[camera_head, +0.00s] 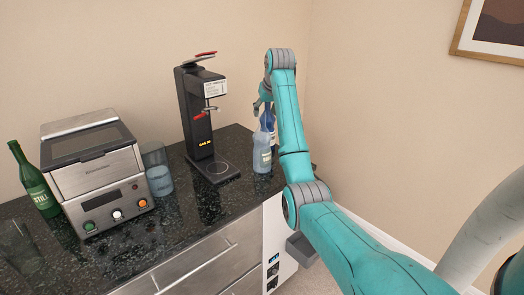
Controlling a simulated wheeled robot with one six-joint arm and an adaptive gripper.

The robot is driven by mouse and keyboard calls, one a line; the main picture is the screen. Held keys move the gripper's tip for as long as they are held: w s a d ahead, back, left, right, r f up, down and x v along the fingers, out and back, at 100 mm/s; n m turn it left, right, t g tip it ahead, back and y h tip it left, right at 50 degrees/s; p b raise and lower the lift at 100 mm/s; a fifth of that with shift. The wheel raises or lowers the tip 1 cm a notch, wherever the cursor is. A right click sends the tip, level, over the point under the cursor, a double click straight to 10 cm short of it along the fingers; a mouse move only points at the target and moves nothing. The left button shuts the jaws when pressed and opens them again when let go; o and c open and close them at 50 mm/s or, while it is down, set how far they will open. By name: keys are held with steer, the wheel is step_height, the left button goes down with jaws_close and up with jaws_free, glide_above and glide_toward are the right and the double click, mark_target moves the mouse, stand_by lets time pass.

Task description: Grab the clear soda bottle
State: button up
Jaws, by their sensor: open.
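The clear soda bottle (262,158) stands upright near the right end of the dark speckled counter. It has a pale label, and its right side is partly covered by my arm. A blue-topped bottle (268,120) shows just behind it, also partly covered. My gripper (261,105) is at the top of the clear bottle, by its neck. It is small in view and partly hidden by my wrist. It is open, and I cannot tell whether its fingers touch the bottle.
A black dispenser (197,125) stands left of the bottle. A steel appliance (97,185), a clear glass jug (157,168) and a green bottle (34,182) stand farther left. The counter (190,212) is bare in front. Walls close the back and right.

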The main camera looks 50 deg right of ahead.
mark_target(263, 115)
steer(key=shift+a+x, duration=0.15)
steer(key=shift+x, duration=1.25)
steer(key=shift+a+x, duration=0.15)
steer(key=shift+x, duration=1.25)
steer(key=shift+s+f, duration=0.1)
jaws_close()
